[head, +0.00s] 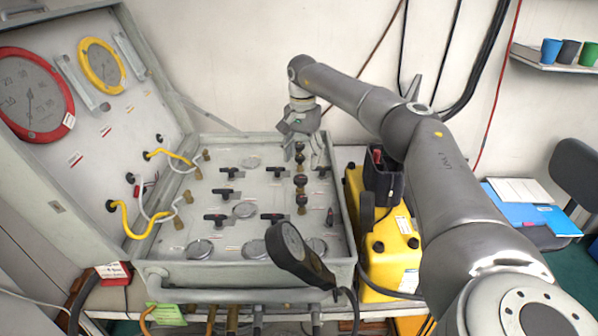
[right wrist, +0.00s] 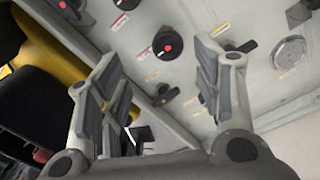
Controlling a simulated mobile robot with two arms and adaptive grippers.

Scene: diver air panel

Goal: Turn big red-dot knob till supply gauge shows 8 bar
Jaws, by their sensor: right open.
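My right gripper (head: 306,155) is open and empty, above the far right part of the grey panel (head: 225,262). In the right wrist view, a round black knob with a red dot (right wrist: 168,45) shows ahead between the open fingertips (right wrist: 155,72), with no contact visible. My left gripper is out of view.
Several black T-handles (head: 216,217) and round metal discs stand on the panel. A black handheld gauge (head: 298,255) rises at the front edge. A yellow case (head: 385,240) stands right of the panel. Yellow and white hoses (head: 128,220) loop at the left.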

